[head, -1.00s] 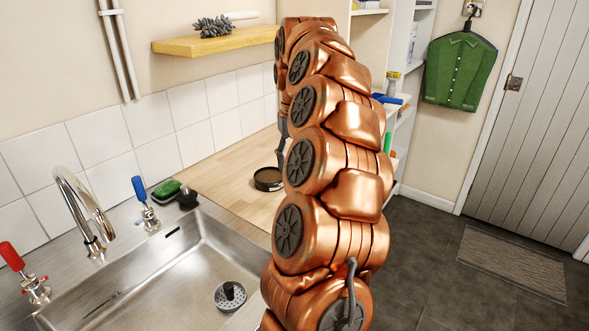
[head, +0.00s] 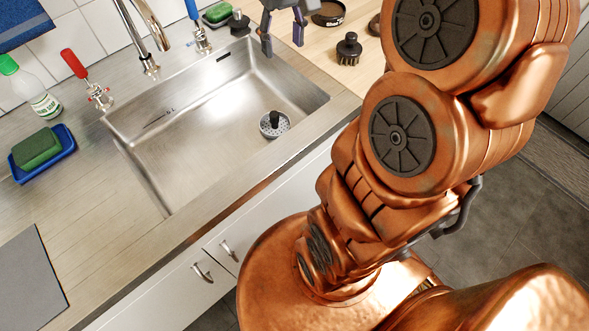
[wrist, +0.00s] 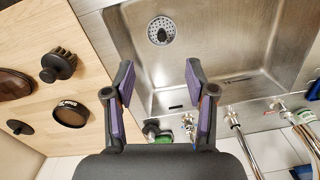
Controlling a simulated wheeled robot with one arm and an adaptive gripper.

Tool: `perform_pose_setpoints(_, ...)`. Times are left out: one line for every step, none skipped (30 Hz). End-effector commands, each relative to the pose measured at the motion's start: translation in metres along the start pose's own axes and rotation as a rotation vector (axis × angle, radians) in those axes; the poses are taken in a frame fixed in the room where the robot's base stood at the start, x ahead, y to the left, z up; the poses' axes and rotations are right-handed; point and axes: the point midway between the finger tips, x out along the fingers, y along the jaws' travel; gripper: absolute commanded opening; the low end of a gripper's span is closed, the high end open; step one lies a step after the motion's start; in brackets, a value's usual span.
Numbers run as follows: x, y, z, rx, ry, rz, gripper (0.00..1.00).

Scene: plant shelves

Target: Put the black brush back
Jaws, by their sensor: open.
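A black brush (head: 348,50) with a round knob stands on the wooden counter, right of the sink. It also shows at the left in the wrist view (wrist: 58,64). A second small black knobbed thing (head: 238,22) stands behind the sink beside a green sponge; I cannot tell whether it is a brush too. My gripper (head: 283,42) is open and empty over the sink's far right corner, left of the brush and apart from it. In the wrist view my open fingers (wrist: 158,82) hang over the sink edge, with nothing between them.
An open round tin (head: 328,14) and a brown brush (wrist: 14,84) lie near the black brush. The steel sink (head: 190,125) holds a strainer (head: 274,125). A tap (head: 150,66) and red and blue levers rise behind it. A sponge tray (head: 66,138) and bottle stand left.

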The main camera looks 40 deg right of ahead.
Motion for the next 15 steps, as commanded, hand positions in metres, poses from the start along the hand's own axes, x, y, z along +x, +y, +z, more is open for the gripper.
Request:
perform_pose_setpoints(0.004,-0.015,0.013,-0.026,-0.005,0.002,0.56)
perform_pose_setpoints(0.008,-0.022,0.021,-0.038,-0.011,0.004,0.56)
perform_pose_setpoints(0.014,-0.032,0.032,-0.053,-0.022,0.005,0.56)
perform_pose_setpoints(0.018,-0.038,0.039,-0.063,-0.026,0.007,0.56)
perform_pose_setpoints(0.021,-0.044,0.047,-0.073,-0.030,0.009,0.56)
perform_pose_setpoints(0.028,-0.052,0.058,-0.084,-0.037,0.009,0.56)
perform_pose_setpoints(0.032,-0.058,0.066,-0.092,-0.041,0.011,0.56)
perform_pose_setpoints(0.036,-0.062,0.074,-0.100,-0.047,0.013,0.56)
perform_pose_setpoints(0.043,-0.069,0.087,-0.107,-0.056,0.015,0.56)
perform_pose_setpoints(0.047,-0.072,0.095,-0.111,-0.060,0.017,0.56)
perform_pose_setpoints(0.052,-0.076,0.104,-0.116,-0.068,0.017,0.56)
perform_pose_setpoints(0.060,-0.081,0.117,-0.120,-0.077,0.018,0.56)
perform_pose_setpoints(0.064,-0.084,0.124,-0.121,-0.079,0.020,0.56)
perform_pose_setpoints(0.069,-0.086,0.133,-0.122,-0.083,0.022,0.56)
perform_pose_setpoints(0.076,-0.089,0.145,-0.124,-0.093,0.023,0.56)
